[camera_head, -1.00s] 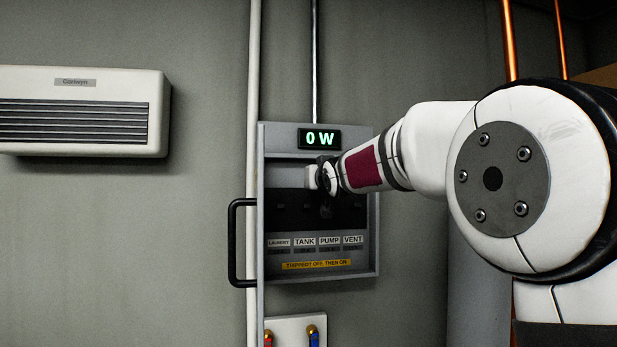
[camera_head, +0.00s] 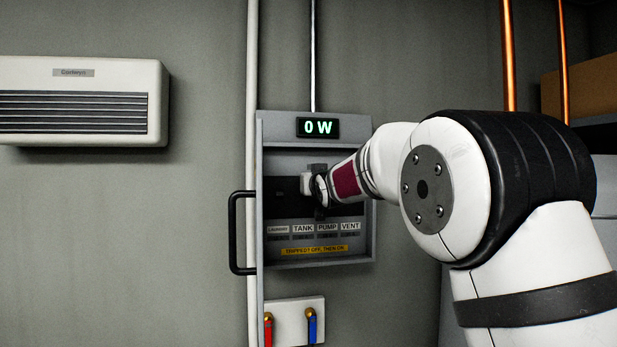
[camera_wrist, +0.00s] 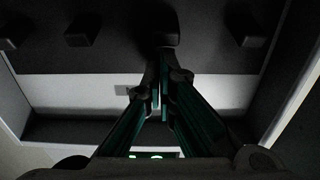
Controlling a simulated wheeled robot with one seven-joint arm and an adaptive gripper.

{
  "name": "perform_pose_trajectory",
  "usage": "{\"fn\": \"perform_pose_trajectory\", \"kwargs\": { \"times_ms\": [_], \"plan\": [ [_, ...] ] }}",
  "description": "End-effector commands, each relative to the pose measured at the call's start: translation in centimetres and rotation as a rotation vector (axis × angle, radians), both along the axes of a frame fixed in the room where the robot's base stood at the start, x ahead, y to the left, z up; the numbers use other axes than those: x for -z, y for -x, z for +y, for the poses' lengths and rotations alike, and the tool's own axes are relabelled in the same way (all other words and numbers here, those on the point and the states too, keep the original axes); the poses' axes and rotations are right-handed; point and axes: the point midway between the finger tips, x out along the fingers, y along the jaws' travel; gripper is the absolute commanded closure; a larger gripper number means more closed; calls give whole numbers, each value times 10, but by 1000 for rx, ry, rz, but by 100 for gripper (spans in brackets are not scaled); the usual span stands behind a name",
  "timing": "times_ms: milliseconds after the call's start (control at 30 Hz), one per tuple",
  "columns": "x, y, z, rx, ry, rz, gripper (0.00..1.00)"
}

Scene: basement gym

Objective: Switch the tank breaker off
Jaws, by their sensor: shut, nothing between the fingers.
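The grey breaker box (camera_head: 315,262) hangs on the wall with its door open. Its lower strip carries labels, with TANK (camera_head: 303,229) second from the left. My gripper (camera_head: 319,212) reaches into the box from the right and covers part of the breaker row in the head view. In the wrist view, the picture is upside down, and my gripper (camera_wrist: 164,62) is shut with its fingertips at the dark tank breaker lever (camera_wrist: 166,28), third from the left. They look touching or nearly so; exact contact cannot be told. The lever's position is unclear.
The display (camera_head: 318,128) on the box reads 0 W. The pump lever (camera_wrist: 82,30) and the laundry lever (camera_wrist: 246,30) flank the fingers. A black door handle (camera_head: 236,235) stands out at the left. A valve plate (camera_head: 294,321) is below; an air conditioner (camera_head: 80,102) is left.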

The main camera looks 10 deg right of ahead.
Motion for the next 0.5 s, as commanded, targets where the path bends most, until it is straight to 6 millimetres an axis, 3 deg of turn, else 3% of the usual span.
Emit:
{"fn": "perform_pose_trajectory", "kwargs": {
  "times_ms": [500],
  "plan": [
    [3,-1,0,-1,0,-18,100]
  ]
}}
